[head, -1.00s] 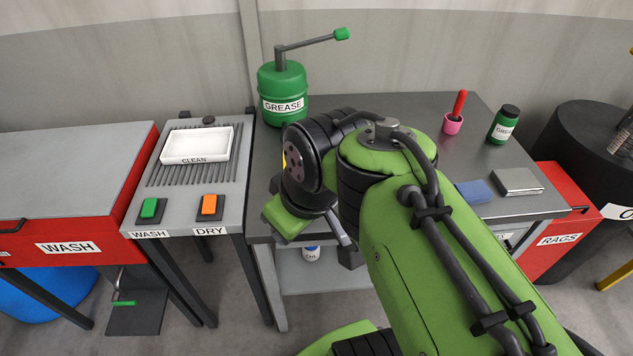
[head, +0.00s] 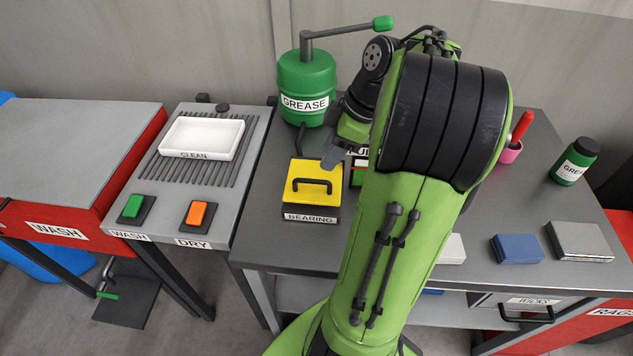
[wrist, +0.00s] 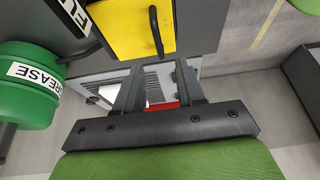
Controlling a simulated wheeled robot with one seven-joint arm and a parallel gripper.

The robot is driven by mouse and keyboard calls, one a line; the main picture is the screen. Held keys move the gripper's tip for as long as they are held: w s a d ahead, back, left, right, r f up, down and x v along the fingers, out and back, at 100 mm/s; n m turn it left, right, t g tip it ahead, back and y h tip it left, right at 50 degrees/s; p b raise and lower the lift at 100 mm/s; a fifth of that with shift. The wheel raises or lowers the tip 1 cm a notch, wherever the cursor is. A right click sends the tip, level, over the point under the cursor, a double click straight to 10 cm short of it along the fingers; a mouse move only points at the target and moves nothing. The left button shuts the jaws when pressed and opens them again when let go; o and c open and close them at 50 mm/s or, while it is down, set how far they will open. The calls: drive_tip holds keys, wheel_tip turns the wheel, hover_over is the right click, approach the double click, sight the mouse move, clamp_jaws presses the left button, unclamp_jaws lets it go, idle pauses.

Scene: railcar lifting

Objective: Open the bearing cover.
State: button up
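The bearing box, labelled BEARING, stands on the grey workbench with its yellow cover (head: 316,176) shut on top. A black handle (head: 312,185) arches up from the cover. In the wrist view the yellow cover (wrist: 133,30) and its handle (wrist: 155,30) are at the top, beyond my fingertips. My gripper (wrist: 157,72) has its two fingers apart with nothing between them. In the head view my gripper (head: 333,156) is up at the box's back right, apart from the handle as far as I can tell. My arm hides part of the bench to the right.
A green grease pump (head: 307,82) stands behind the box. The wash and dry station with a white tray (head: 203,138) is at the left. A red-handled brush in a pink cup (head: 512,150), a grease jar (head: 574,162) and a blue block (head: 517,248) stand right of my arm.

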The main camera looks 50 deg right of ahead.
sight(313, 180)
drive_tip(key=b+x, duration=0.2)
drive_tip(key=x, duration=0.6)
drive_tip(key=shift+d+b, duration=0.15)
drive_tip(key=shift+b, duration=0.15)
drive_tip(key=shift+r, duration=0.1)
clamp_jaws()
